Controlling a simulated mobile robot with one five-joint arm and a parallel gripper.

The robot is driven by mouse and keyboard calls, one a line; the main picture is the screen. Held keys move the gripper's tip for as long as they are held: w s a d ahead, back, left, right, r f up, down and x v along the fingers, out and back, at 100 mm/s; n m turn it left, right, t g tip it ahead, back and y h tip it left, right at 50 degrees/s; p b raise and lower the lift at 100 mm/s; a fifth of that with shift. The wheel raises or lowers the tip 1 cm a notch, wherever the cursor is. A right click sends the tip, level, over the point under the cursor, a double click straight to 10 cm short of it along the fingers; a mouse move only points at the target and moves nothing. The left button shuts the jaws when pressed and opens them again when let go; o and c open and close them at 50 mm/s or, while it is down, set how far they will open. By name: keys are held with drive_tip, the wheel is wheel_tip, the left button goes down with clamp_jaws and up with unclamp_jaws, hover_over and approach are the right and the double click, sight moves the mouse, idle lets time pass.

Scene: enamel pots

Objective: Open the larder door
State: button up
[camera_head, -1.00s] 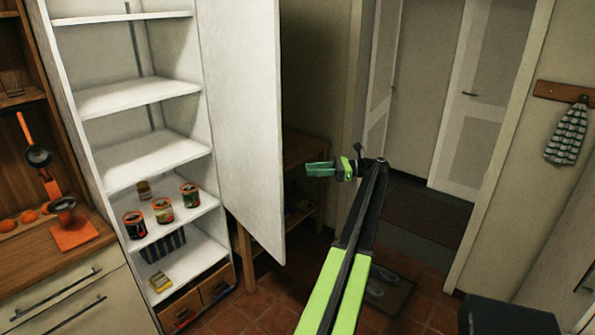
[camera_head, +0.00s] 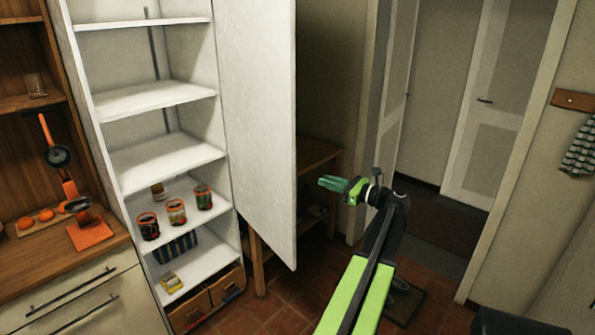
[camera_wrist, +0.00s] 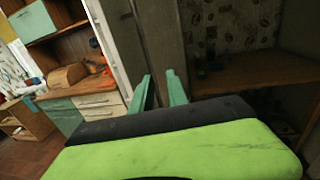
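The larder (camera_head: 165,150) is a tall white cupboard on the left in the head view, with its shelves in plain sight. Its white door (camera_head: 258,130) stands swung wide open on the larder's right side. My gripper (camera_head: 328,184) is to the right of the door's free edge, apart from it in the picture. Its green fingers point left. In the wrist view the two fingers (camera_wrist: 160,92) stand apart with nothing between them. The door's handle is not visible.
A wooden table (camera_head: 318,155) stands behind the door. A counter (camera_head: 50,262) is at left. A doorway (camera_head: 437,120) lies to the right.

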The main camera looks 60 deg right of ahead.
drive_tip(key=s+a+r+m+h+p, duration=0.1)
drive_tip(key=s+a+r+m+h, duration=0.2)
drive_tip(key=a, duration=0.4)
drive_tip(key=d+f+x, duration=0.1)
drive_tip(key=f+x, duration=0.1)
drive_tip(key=x, duration=1.4)
drive_tip(key=shift+d+f+n+g, duration=0.15)
drive_tip(key=shift+d+n+g, duration=0.1)
drive_tip(key=shift+n+g, duration=0.15)
drive_tip(key=shift+s, duration=0.1)
clamp_jaws()
